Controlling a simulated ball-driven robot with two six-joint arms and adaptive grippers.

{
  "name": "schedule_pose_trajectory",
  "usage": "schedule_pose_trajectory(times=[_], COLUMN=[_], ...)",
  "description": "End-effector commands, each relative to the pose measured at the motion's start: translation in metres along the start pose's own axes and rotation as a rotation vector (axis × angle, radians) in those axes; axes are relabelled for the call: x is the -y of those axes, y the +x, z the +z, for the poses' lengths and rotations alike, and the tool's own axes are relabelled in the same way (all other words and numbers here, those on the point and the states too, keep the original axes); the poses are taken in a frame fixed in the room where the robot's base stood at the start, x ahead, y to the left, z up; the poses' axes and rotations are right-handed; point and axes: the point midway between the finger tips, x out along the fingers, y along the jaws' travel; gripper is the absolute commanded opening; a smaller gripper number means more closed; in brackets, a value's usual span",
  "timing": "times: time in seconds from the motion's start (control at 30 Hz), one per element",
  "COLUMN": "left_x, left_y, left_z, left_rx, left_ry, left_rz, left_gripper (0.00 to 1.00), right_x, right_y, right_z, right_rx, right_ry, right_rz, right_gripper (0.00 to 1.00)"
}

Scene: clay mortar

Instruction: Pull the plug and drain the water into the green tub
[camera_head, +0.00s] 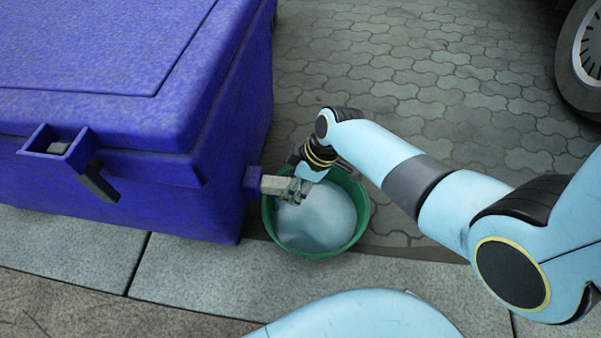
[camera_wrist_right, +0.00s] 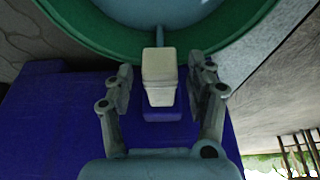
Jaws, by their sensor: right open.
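A large blue cooler (camera_head: 130,95) fills the left of the head view. A pale plug (camera_head: 274,185) sticks out sideways from the blue spout (camera_head: 252,178) low on its side; the plug also shows in the right wrist view (camera_wrist_right: 158,75). The green tub (camera_head: 364,205) stands beside the cooler under the plug, with a pale, bluish surface inside (camera_head: 318,220). My right gripper (camera_head: 296,186) is at the plug, above the tub. In the right wrist view its open fingers (camera_wrist_right: 162,80) stand either side of the plug, with gaps showing. My left gripper is not in view.
A latch bracket (camera_head: 60,145) juts from the cooler's front. Grey paving (camera_head: 430,80) lies open behind the tub. A kerb of stone slabs (camera_head: 190,275) runs in front. A dark wheel (camera_head: 585,55) stands at the far right.

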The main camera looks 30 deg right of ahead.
Motion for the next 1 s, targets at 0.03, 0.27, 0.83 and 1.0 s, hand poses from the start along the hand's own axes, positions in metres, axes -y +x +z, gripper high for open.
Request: schedule_pose_trajectory(times=[0.03, 0.27, 0.83, 1.0], left_x=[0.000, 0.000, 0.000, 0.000], left_y=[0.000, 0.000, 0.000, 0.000], left_z=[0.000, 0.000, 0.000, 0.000], left_rx=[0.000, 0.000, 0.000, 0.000], left_ry=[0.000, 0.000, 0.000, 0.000], left_rz=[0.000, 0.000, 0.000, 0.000], left_gripper=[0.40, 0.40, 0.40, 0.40], right_x=[0.000, -0.001, 0.000, 0.000], right_y=[-0.005, -0.048, -0.116, -0.116], right_z=[0.001, 0.001, 0.002, 0.002], right_rx=[0.000, 0.000, 0.003, 0.002], right_ry=[-0.001, -0.002, 0.001, 0.001], right_rz=[0.001, 0.004, 0.000, -0.001], right_gripper=[0.56, 0.56, 0.56, 0.56])
